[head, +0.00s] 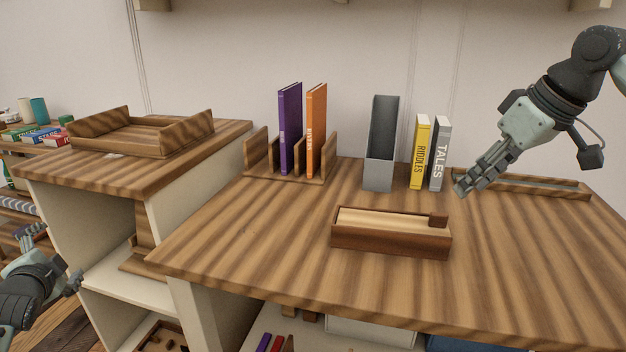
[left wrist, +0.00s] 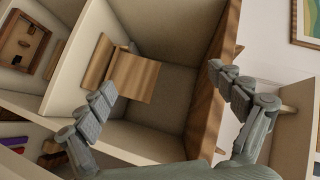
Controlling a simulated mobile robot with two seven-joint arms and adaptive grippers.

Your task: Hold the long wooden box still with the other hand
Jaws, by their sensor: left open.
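The long wooden box (head: 390,244) lies on the striped plank desk top (head: 300,220), near the front edge. Its top shows a pale panel (head: 385,218), with a small dark block (head: 439,221) at the right end. My right gripper (head: 460,188) is in the air above and to the right of the box, apart from it; its finger gap is unclear. My left gripper (head: 75,278) is low at the far left, away from the box. In the left wrist view its fingers (left wrist: 162,82) are spread, with nothing between them. The box is not in that view.
A rack with purple (head: 290,130) and orange (head: 316,130) books, a grey file holder (head: 379,172), and yellow (head: 419,152) and grey (head: 438,155) books stand behind the box. A long tray (head: 530,186) lies back right.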

